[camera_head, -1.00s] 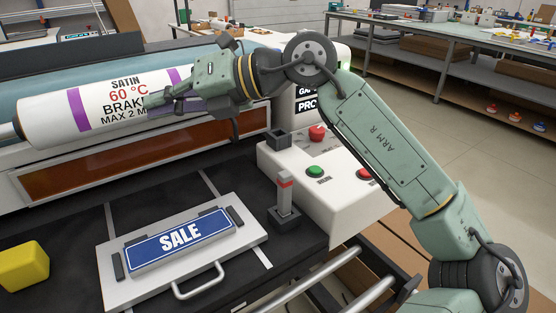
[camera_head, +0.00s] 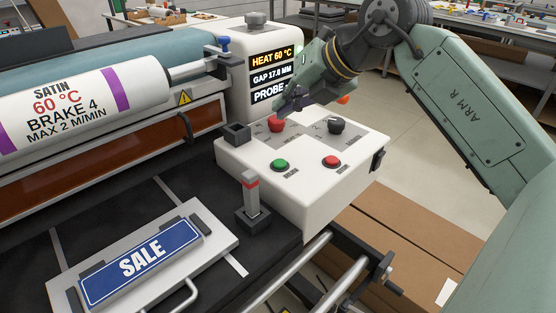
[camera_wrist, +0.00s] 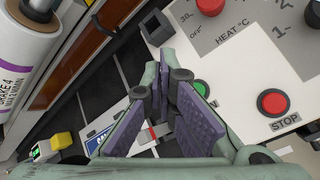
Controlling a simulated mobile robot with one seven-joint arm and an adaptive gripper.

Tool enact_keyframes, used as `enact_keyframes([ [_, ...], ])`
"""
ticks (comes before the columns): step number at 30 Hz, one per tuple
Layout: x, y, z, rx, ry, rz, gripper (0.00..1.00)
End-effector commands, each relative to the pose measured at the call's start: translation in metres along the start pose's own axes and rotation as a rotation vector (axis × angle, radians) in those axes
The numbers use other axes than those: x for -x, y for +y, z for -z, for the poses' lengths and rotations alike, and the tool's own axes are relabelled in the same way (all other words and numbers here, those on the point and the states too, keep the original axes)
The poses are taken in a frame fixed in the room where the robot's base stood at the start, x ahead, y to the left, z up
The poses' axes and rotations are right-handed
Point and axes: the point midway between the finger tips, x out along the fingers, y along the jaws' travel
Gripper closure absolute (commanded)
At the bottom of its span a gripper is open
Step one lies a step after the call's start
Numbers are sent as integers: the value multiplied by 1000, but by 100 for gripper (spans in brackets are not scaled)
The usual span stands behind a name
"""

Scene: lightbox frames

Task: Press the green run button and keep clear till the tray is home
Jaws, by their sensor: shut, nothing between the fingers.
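The green run button (camera_head: 281,164) is on the front left of the white control box (camera_head: 312,200). It also shows in the wrist view (camera_wrist: 201,88), partly hidden by a finger. My gripper (camera_head: 282,108) is above the back of the box, near the red knob, behind and above the green button. Its purple-padded fingers are shut and empty, and they also show in the wrist view (camera_wrist: 165,100). The flat grey tray (camera_head: 218,246) with a blue SALE sign (camera_head: 140,262) lies on the dark bed at lower left.
A red stop button (camera_head: 331,161) sits right of the green one, with a red knob (camera_head: 277,125) and black dial (camera_head: 336,124) behind. A grey post (camera_head: 251,195) stands between tray and box. The heated roller (camera_head: 70,108) is at left.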

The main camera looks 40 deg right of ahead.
Motion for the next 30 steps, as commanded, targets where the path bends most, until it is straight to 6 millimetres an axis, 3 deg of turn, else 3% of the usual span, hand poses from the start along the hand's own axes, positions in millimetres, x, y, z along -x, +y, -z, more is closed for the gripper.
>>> enact_keyframes([
  [13,-9,-6,6,1,-1,-3,100],
  [30,-60,-42,43,2,-1,-4,100],
])
